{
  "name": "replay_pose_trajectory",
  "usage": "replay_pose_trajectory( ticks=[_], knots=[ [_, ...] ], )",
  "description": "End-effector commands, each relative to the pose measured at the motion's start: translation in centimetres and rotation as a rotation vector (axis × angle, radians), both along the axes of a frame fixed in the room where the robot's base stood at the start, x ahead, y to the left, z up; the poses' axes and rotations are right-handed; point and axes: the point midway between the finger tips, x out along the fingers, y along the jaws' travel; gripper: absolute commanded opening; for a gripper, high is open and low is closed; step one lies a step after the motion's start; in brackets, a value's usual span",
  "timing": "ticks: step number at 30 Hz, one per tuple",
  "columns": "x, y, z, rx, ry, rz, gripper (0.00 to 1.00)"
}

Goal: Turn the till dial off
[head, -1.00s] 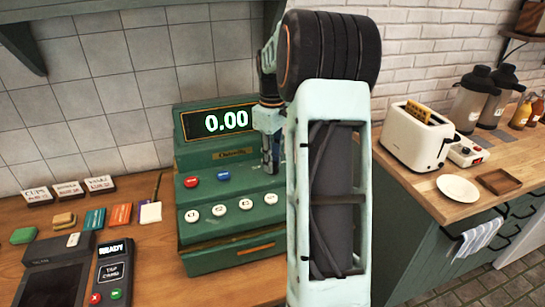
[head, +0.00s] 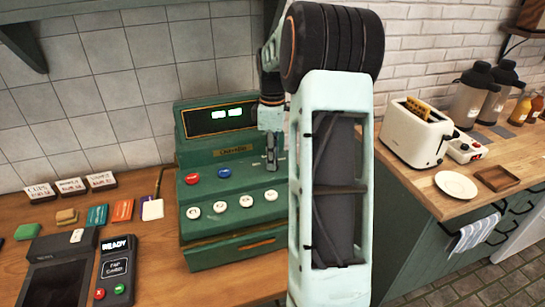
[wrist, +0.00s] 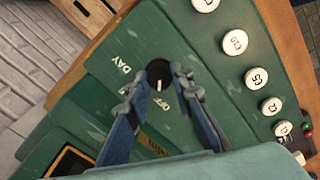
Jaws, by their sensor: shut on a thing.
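The green till (head: 240,232) stands on the wooden counter, and its display (head: 227,115) shows two short lit blocks. My gripper (head: 271,163) is at the right part of its sloped panel, with the dial hidden behind it. In the wrist view the dark round dial (wrist: 158,70) sits between my fingertips (wrist: 155,82), and my gripper is shut on it. Its white pointer mark faces the OFF label (wrist: 162,101). The DAY label (wrist: 124,67) is to the left of the dial.
Red (head: 192,179) and blue (head: 224,173) buttons and a row of white keys (head: 219,206) are close by on the till. A card reader (head: 116,270) stands to its left. A toaster (head: 415,133) and a plate (head: 456,185) are on the right counter.

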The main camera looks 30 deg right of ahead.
Motion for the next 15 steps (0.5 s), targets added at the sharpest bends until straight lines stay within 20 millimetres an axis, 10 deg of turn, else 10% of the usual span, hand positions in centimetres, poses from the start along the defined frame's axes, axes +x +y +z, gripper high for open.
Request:
replay_pose_trajectory(
  ticks=[6, 7, 15],
  knots=[
    [0.11, 0.06, 0.06, -0.001, -0.002, 0.002, 0.00],
    [0.11, 0.06, 0.06, -0.001, -0.002, 0.002, 0.22],
    [0.04, 0.03, 0.03, -0.001, -0.001, 0.001, 0.39]
  ],
)
